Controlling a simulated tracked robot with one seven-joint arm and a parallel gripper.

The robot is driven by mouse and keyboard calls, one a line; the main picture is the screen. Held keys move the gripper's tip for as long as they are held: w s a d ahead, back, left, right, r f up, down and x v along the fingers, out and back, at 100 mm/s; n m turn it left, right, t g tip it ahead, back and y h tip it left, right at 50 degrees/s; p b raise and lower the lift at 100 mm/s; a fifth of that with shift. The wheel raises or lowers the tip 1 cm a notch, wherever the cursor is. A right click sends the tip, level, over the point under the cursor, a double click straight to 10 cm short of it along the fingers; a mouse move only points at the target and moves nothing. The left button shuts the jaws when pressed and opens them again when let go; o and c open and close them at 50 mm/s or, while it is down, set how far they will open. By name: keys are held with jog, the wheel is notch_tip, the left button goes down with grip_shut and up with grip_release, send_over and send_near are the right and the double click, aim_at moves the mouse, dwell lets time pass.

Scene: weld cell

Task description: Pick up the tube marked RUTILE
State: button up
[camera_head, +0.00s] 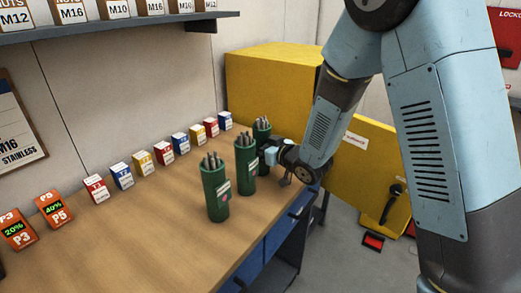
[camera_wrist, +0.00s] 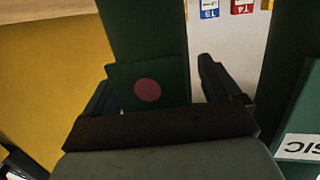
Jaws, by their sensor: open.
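Three green tubes holding grey rods stand upright on the wooden bench: a near one (camera_head: 216,190), a middle one (camera_head: 245,165) and a far one (camera_head: 262,130). Their labels are too small to read in the head view, so I cannot tell which is RUTILE. My gripper (camera_head: 277,167) is beside the far tube, to the right of the middle one. In the wrist view my open gripper (camera_wrist: 156,78) has a dark green tube with a reddish dot (camera_wrist: 147,90) between or just beyond its fingers; contact is unclear. Another tube (camera_wrist: 298,110) at right bears upside-down letters ending "SIC".
Small coloured boxes (camera_head: 163,153) line the wall behind the tubes. Two orange boxes (camera_head: 54,208) stand at left. A shelf (camera_head: 110,27) runs above. A yellow cabinet (camera_head: 270,80) stands beyond the bench. The bench front left of the tubes is clear.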

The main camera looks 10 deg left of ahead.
jog(key=shift+w+a, duration=0.15)
jog(key=shift+a, duration=0.15)
grip_shut()
dwell(0.7)
